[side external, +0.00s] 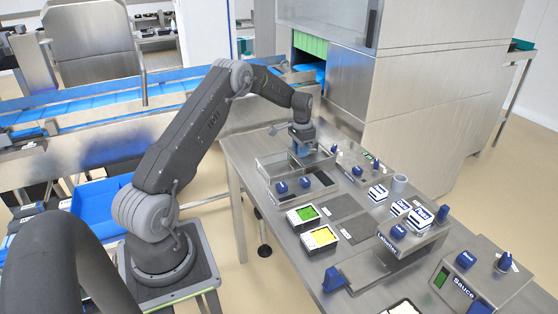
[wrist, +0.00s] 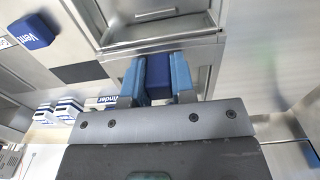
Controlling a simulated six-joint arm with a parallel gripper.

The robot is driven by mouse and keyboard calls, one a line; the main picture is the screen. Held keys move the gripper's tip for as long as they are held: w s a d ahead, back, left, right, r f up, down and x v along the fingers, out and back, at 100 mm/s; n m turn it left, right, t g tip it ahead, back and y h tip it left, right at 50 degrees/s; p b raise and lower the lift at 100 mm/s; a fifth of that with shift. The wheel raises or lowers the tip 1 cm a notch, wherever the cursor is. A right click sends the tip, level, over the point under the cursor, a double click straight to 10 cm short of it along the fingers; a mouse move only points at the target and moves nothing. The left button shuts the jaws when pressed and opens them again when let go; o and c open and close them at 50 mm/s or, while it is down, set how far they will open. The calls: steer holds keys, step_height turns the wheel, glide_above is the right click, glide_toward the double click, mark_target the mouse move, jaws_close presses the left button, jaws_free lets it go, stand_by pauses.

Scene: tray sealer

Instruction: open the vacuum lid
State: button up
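A dark blue block handle (wrist: 158,78) sits at the lid's edge. My gripper (wrist: 156,84) has its lighter blue fingers on both sides of this handle, with no clear gap. In the side view my gripper (side external: 302,147) points down over the chamber and hides the handle.
A blue Vent knob (wrist: 32,32) and a second blue knob (side external: 305,182) are beside the chamber. Trays with green (side external: 304,214) and yellow (side external: 320,237) contents lie nearer. Labelled white-and-blue packs (side external: 378,193) stand at the right. A tall metal cabinet (side external: 425,110) rises behind.

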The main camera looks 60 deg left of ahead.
steer(key=o, duration=0.4)
steer(key=shift+r, duration=0.15)
steer(key=shift+r, duration=3.35)
